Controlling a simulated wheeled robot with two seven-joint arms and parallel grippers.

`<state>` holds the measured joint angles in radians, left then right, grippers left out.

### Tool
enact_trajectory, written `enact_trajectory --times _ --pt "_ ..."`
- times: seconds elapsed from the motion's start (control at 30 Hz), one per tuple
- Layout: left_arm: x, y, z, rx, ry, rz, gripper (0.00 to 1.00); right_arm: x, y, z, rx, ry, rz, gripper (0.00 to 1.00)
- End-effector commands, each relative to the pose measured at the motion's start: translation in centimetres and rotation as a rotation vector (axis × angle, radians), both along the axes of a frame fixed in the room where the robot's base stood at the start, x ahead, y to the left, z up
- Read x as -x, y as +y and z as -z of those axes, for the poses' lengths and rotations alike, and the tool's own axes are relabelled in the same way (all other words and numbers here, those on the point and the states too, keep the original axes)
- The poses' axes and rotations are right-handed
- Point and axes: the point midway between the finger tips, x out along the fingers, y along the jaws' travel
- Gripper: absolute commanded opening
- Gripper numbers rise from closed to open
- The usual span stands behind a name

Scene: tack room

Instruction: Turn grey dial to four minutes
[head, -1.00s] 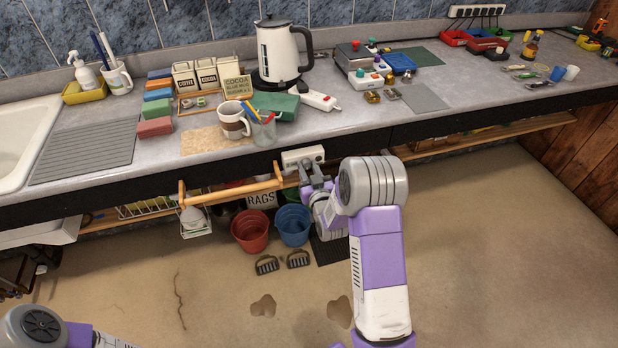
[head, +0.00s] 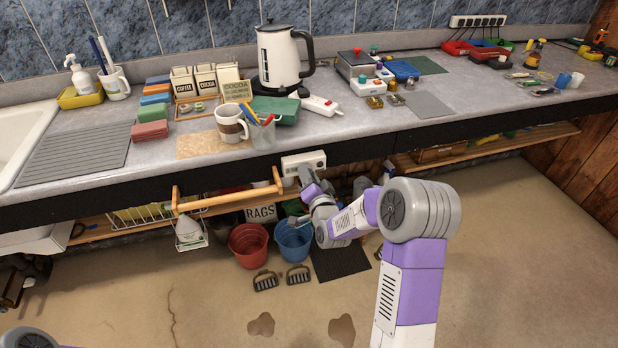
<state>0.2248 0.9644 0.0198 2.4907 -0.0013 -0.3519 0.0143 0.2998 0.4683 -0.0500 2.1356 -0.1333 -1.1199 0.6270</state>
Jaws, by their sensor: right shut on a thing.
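A white control box (head: 304,161) is fixed to the dark front edge of the counter. My right gripper (head: 305,173) is at the lower left part of its face, shut on the grey dial there. The fingers cover the dial, so its pointer and any minute marks cannot be read. My right arm comes up from the lower right of the head view. Only a piece of my left arm shows in the bottom left corner; its gripper is out of view.
A wooden rail (head: 228,200) sticks out left of the box. Below stand a red bucket (head: 248,246) and a blue bucket (head: 294,242). On the counter above are a mug (head: 231,122), a glass of pens (head: 263,136) and a kettle (head: 280,60). Floor at right is clear.

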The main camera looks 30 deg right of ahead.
Motion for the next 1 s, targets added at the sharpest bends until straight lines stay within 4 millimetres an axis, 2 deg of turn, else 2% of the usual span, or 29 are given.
enact_trajectory --times 0.4,0.9,0.93,1.0 --pt "-0.01 0.00 0.00 0.000 0.000 0.000 0.43 0.01 0.14 0.06 -0.154 -0.034 -0.002 0.03" --pt "0.00 0.01 0.01 0.000 0.000 0.000 0.43 0.01 0.13 0.08 -0.167 -0.037 -0.002 0.03" --pt "0.00 0.01 0.01 0.000 0.000 0.000 0.43 0.01 0.14 0.07 -0.167 -0.037 -0.002 0.38" --pt "0.00 0.01 0.01 0.000 0.000 0.000 0.43 0.00 0.13 0.07 -0.167 -0.037 -0.002 0.49"
